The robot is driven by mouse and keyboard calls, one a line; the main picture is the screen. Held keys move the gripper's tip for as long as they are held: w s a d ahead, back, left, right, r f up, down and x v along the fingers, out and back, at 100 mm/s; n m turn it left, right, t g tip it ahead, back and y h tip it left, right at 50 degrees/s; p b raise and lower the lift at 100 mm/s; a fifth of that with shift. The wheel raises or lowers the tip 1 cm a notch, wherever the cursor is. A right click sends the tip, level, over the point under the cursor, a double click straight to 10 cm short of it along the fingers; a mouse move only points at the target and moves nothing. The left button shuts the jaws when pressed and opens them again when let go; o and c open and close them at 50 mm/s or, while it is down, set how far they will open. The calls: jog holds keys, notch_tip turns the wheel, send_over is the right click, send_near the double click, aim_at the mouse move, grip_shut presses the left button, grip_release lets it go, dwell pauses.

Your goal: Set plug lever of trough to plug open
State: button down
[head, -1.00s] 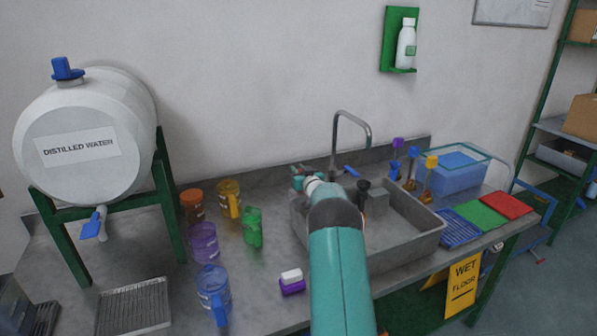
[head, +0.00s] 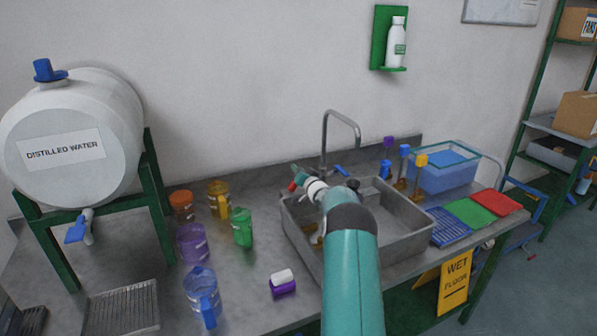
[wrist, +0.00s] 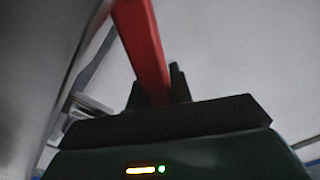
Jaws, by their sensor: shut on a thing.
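The trough (head: 408,240) is a grey metal basin set in the bench, right of centre in the head view. My arm crosses in front of it and hides part of its inside. My gripper (head: 297,178) is at the trough's back left rim, small and partly hidden by my wrist. A small red part shows at its tip. In the wrist view my gripper (wrist: 157,92) is shut on a red bar, which I take to be the plug lever (wrist: 142,42). The bar runs up out of the top of the picture. The plug itself cannot be made out.
A tap (head: 325,140) stands behind the trough. Several coloured mugs, among them a green one (head: 242,228), stand on the bench to the left. A purple and white block (head: 283,283) lies in front of them. Coloured trays (head: 470,212) and a blue tub (head: 445,175) are to the right.

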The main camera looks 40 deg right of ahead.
jog(key=shift+d+f, duration=0.1)
dwell(0.3)
jog(key=c, duration=1.2)
grip_release()
jog(key=shift+c, duration=0.2)
jog(key=shift+s, duration=0.1)
jog(key=v, duration=1.3)
jog(key=shift+s+a, duration=0.2)
jog(key=shift+s, duration=0.1)
